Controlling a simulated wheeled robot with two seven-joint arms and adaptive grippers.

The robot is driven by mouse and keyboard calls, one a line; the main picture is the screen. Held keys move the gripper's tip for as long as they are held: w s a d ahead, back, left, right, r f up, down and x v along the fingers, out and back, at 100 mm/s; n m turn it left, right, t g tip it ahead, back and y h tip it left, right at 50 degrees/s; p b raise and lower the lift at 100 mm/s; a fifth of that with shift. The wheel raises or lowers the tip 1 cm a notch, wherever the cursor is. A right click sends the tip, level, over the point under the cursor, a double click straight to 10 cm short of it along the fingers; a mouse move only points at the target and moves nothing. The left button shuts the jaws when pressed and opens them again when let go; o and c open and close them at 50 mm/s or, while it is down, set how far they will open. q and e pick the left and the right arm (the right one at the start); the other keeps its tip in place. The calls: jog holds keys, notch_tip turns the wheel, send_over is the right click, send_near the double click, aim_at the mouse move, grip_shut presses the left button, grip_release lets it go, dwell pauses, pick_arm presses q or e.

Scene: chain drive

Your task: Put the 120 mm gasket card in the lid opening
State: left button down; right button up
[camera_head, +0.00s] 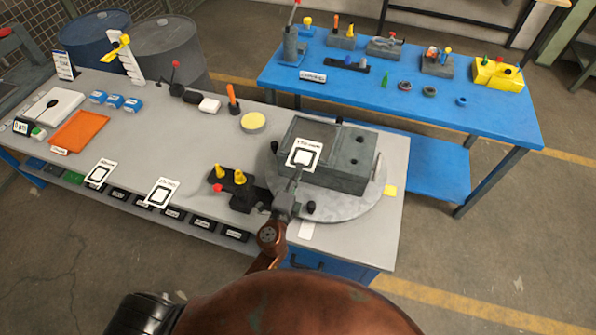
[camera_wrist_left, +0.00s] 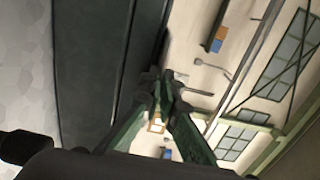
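My left gripper (camera_head: 297,180) reaches up from the bottom of the head view. Its fingers meet at the lower edge of a white gasket card (camera_head: 303,154) with a black square outline, and appear shut on it. The card's small label is too blurred to read surely. The card is tilted in front of the grey housing (camera_head: 350,179) and covers part of its top; a dark recessed area (camera_head: 311,130) shows behind it. Whether they touch cannot be told. In the left wrist view the green fingers (camera_wrist_left: 160,84) converge beside a dark wall. My right gripper is not in view.
The housing stands on a round grey plate (camera_head: 350,212). Two similar cards (camera_head: 100,173) (camera_head: 161,193) stand at the grey table's front edge. A black fixture with yellow knobs (camera_head: 238,177) is left of the gripper. A blue table (camera_head: 480,115) stands behind.

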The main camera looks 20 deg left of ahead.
pick_arm(q)
jog(key=shift+f, duration=0.2)
jog(key=c, duration=2.2)
grip_release()
jog(key=shift+o, duration=0.2)
